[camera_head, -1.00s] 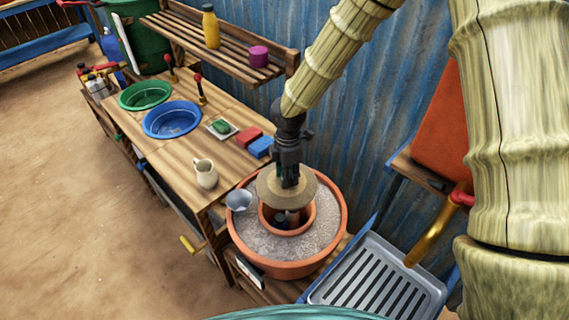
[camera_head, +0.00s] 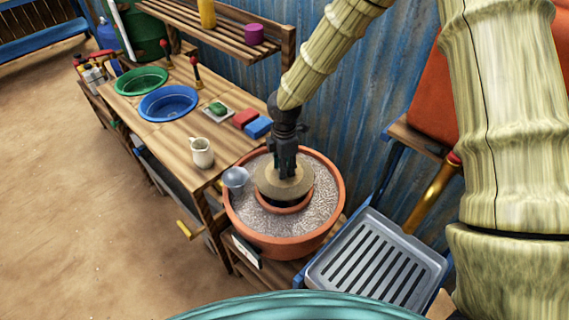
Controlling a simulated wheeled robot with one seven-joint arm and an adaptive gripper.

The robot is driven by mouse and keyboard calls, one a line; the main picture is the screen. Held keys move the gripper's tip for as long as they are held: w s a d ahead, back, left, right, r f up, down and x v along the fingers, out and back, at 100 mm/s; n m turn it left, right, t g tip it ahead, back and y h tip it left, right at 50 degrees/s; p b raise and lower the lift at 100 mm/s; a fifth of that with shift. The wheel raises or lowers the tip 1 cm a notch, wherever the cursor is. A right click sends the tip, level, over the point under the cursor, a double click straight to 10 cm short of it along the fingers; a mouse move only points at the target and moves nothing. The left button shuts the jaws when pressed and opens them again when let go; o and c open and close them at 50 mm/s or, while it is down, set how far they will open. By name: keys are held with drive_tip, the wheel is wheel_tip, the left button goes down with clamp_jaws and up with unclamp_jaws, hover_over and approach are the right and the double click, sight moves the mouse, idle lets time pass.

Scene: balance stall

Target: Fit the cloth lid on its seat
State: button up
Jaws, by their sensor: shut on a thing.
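The cloth lid (camera_head: 266,183) is a round tan disc. My gripper (camera_head: 286,172) points down and is shut on the middle of the lid, where the fingers hide its grip. The lid is over the inner clay pot (camera_head: 284,208), whose front rim shows below the lid's near edge. I cannot tell whether the lid touches that rim. The inner pot sits in a wide terracotta pot (camera_head: 336,222) filled with grey grit (camera_head: 308,222). The pot's opening is mostly hidden under the lid.
A pale scoop or bowl (camera_head: 235,177) lies on the grit left of the lid. A cream jug (camera_head: 202,153), blue basin (camera_head: 168,103) and green basin (camera_head: 140,81) stand on the wooden counter at left. A slotted grey tray (camera_head: 375,265) is at right; corrugated wall stands behind.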

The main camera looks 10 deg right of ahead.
drive_tip(key=shift+w+f, duration=0.25)
drive_tip(key=shift+f, duration=0.7)
drive_tip(key=shift+s+f+b, duration=0.2)
drive_tip(key=shift+f+b, duration=0.25)
drive_tip(key=shift+b, duration=0.1)
drive_tip(key=shift+w+f, duration=0.15)
drive_tip(key=shift+f, duration=0.55)
drive_tip(key=shift+f, duration=0.4)
drive_tip(key=o, duration=1.7)
drive_tip(key=shift+c, duration=0.2)
